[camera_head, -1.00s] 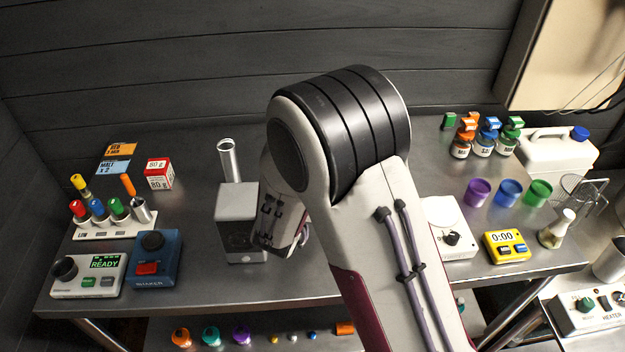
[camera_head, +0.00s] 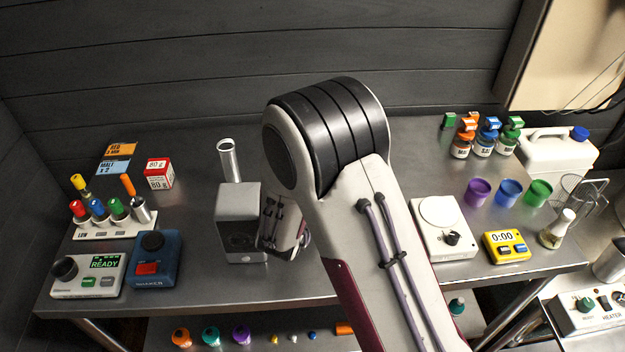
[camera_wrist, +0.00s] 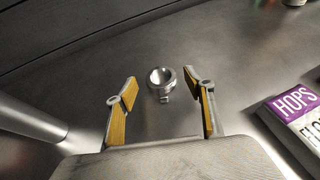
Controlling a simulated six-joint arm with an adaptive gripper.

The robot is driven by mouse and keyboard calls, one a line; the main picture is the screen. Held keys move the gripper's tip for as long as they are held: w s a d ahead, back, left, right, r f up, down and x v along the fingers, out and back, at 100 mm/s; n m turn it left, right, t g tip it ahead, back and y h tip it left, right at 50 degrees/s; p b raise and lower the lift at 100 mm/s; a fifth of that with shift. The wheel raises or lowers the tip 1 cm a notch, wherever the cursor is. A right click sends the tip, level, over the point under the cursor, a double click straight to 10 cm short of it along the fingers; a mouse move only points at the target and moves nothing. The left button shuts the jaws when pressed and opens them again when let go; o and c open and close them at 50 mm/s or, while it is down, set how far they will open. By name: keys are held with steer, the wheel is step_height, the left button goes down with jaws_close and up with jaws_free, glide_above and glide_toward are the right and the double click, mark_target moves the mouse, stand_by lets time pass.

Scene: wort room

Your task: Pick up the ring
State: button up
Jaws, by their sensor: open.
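The ring (camera_wrist: 154,77) is a small, shiny metal band with a short tab on its near side. It lies on the grey metal tabletop (camera_wrist: 85,75), near the middle of the wrist view. My gripper (camera_wrist: 160,93) is open, with one yellow-padded finger to the left of the ring and one to the right. The fingers look apart from the ring, and nothing is held. In the head view the ring is hidden and my arm covers the gripper's fingers.
A metal cylinder (camera_wrist: 30,122) is at the left. In the head view, a grey box-shaped device (camera_head: 238,222) stands close beside my wrist, and a white dial device (camera_head: 440,222) is right of my arm.

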steer(key=shift+x, duration=1.8)
steer(key=shift+c, duration=0.4)
steer(key=c, duration=1.2)
